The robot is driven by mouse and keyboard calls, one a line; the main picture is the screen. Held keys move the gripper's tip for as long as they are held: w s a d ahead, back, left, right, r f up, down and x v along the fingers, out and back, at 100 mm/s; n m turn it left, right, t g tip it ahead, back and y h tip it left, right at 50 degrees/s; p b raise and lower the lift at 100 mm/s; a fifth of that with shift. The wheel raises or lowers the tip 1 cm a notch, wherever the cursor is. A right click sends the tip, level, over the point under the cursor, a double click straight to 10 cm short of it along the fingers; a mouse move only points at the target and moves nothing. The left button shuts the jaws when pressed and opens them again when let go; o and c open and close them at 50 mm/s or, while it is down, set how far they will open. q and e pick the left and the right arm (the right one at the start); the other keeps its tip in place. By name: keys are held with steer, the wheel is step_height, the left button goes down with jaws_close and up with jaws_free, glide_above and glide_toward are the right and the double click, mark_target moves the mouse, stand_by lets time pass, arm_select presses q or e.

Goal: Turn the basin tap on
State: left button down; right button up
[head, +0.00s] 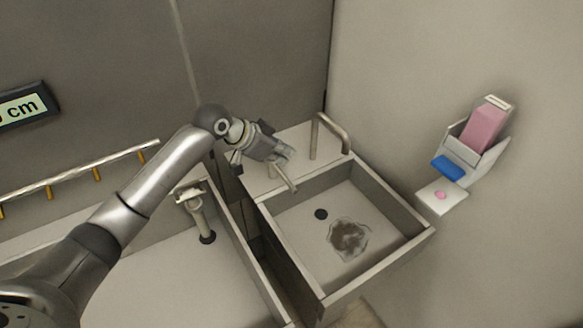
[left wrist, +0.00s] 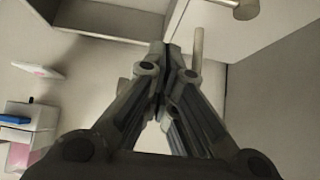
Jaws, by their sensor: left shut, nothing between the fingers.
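The basin (head: 385,262) is a square pale sink with a dark round drain and a brown stain on its floor. Its metal spout (head: 331,128) bends over from the back ledge. A thin tap lever (head: 284,178) sticks out toward the basin beside the spout. My left gripper (head: 287,154) is shut and empty, just behind and above the lever. In the left wrist view the shut fingertips (left wrist: 172,48) are close beside the upright-looking lever (left wrist: 198,46); I cannot tell whether they touch. The spout end (left wrist: 243,9) shows at the top. My right gripper is not in view.
A wall dispenser (head: 465,153) with a pink bottle (head: 487,126), a blue block (head: 448,168) and a small shelf (head: 452,197) hangs right of the basin. A second trough (head: 150,290) with a pale upright fitting (head: 198,215) lies left. A rail (head: 80,176) runs along the back wall.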

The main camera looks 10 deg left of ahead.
arm_select(q)
steer(key=p+x, duration=0.3)
steer(key=x, duration=0.7)
steer(key=s+a+p, duration=0.2)
steer(key=a, duration=0.1)
steer(key=shift+s+f, duration=0.25)
steer(key=shift+f, duration=0.15)
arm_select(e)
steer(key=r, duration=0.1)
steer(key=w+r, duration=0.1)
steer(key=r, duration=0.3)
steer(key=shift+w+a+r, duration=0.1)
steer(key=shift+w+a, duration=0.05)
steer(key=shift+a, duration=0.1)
arm_select(q)
steer(key=shift+d, duration=0.1)
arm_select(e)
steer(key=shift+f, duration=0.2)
